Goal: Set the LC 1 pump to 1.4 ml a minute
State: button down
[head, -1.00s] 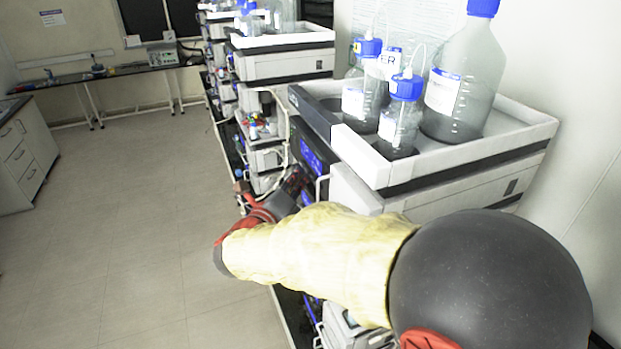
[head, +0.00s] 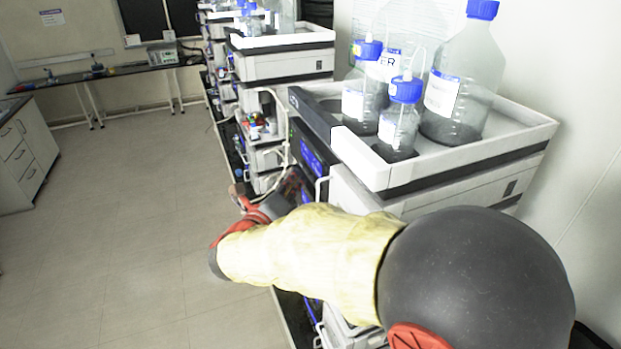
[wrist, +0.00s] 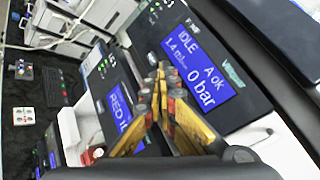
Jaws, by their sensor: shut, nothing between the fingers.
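A pump with a dark front panel (wrist: 165,22) fills the upper right of the wrist view, seen tilted. Its lit blue display (wrist: 198,68) appears to read IDLE, A ok, 1.4 ml and 0 bar; the small print is blurred. I cannot read an LC 1 label. My gripper (wrist: 161,73) is shut and empty, its fingertips together in front of the panel beside the display's left edge. I cannot tell whether they touch it. In the head view my gripper (head: 294,187) is at the front of the near stack, partly hidden by my arm.
A second unit's blue display (wrist: 118,108), starting with RED, is left of my gripper. Glass bottles with blue caps (head: 405,88) stand in a white tray (head: 520,125) on the near stack. More instrument stacks (head: 275,65) run behind. The floor (head: 120,200) on the left is clear.

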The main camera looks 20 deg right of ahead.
jog(key=shift+a, duration=0.2)
jog(key=a+p, duration=0.1)
jog(key=a, duration=0.4)
jog(key=shift+p, duration=0.3)
dwell(0.9)
